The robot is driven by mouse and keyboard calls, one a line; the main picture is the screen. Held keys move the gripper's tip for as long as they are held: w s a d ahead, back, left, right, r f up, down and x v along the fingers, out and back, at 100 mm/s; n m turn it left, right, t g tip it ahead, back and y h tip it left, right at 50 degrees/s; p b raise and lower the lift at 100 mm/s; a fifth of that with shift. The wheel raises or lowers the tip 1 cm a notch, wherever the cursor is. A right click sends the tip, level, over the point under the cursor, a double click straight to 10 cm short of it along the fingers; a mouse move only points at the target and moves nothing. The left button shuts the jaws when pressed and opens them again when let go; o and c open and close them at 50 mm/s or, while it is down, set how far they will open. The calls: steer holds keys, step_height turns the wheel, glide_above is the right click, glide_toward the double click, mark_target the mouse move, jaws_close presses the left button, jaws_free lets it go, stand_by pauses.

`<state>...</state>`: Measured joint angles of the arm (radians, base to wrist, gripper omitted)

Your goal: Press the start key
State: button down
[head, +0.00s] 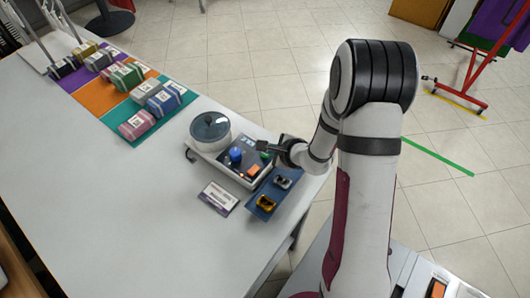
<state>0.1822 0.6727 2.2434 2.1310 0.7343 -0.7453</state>
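A light machine (205,153) with a dark control panel stands near the right edge of the table. The panel carries a blue knob (235,155), an orange key (253,171) and a small green key (265,155). Which one is the start key cannot be read. My gripper (262,146) is at the panel's far right corner, close to the green key and partly above it. Whether it touches anything cannot be told. Its dark fingers are too small to show a gap.
A round glass-lidded drum (210,131) tops the machine's left side. A printed card (218,197) lies in front. Several folded bundles sit on coloured mats (98,96) farther back.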

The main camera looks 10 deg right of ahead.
mark_target(268, 156)
steer(key=shift+f, duration=0.35)
stand_by(0.5)
steer(key=shift+r, duration=0.75)
steer(key=shift+r, duration=2.55)
